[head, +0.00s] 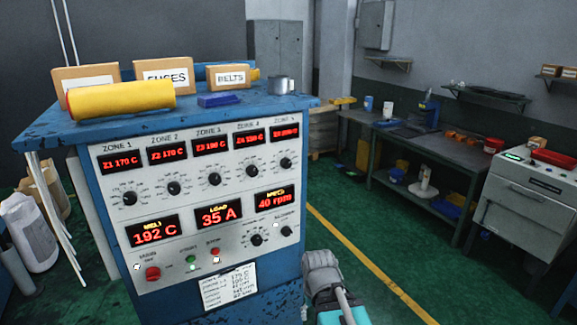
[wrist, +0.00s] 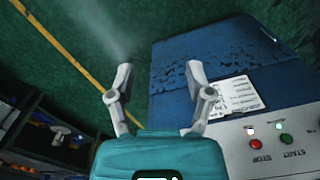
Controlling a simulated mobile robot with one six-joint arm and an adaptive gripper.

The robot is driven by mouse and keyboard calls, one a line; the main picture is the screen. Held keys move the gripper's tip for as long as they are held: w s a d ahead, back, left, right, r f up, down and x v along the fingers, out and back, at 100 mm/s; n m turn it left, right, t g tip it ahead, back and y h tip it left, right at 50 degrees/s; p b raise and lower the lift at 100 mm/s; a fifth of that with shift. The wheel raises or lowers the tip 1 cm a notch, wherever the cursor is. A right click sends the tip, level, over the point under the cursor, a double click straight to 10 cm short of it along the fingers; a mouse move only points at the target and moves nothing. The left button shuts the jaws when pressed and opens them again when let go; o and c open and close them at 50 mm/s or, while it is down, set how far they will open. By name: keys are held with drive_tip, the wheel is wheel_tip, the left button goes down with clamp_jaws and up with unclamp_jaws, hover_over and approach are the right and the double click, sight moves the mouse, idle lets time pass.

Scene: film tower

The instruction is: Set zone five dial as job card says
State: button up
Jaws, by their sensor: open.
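The zone five dial (head: 286,163) is a black knob at the right end of the upper dial row, under the red zone 5 display (head: 285,133), whose digits are too small to read surely. The job card (head: 228,287) is a white sheet on the lower front of the blue cabinet; its lines are too small to read surely. The card also shows in the wrist view (wrist: 231,97). My gripper (head: 325,262) is open and empty, low and right of the cabinet front, apart from the dial. Its two fingers (wrist: 158,78) are spread in the wrist view.
The control cabinet (head: 100,235) carries boxes, including one marked belts (head: 230,77), a yellow roll (head: 121,99) and a metal mug (head: 281,85). A workbench (head: 400,140) stands behind right, a grey machine (head: 530,190) at far right. Green floor (head: 350,222) between is clear.

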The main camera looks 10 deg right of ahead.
drive_tip(key=shift+o, duration=0.9)
drive_tip(key=shift+w+a+r, duration=0.1)
drive_tip(key=shift+w, duration=0.1)
drive_tip(key=w+a+r+m+t+y+p, duration=0.1)
drive_tip(key=w+a+r+m+t+y, duration=0.15)
drive_tip(key=w, duration=0.25)
drive_tip(key=w+a+r+m+t+y+p, duration=0.1)
drive_tip(key=w+a+r+y, duration=0.15)
drive_tip(key=w, duration=0.35)
drive_tip(key=m+t+y+p, duration=0.2)
drive_tip(key=m+t+p, duration=0.2)
drive_tip(key=m+t, duration=1.1)
approach(288, 165)
drive_tip(key=shift+m+g, duration=0.95)
drive_tip(key=s, duration=0.1)
drive_tip(key=s+d+r, duration=0.1)
drive_tip(key=s, duration=0.1)
drive_tip(key=shift+s+d+r, duration=0.25)
drive_tip(key=shift+d+r, duration=0.1)
drive_tip(key=shift+w, duration=0.1)
drive_tip(key=x, duration=1.3)
drive_tip(key=shift+w, duration=0.35)
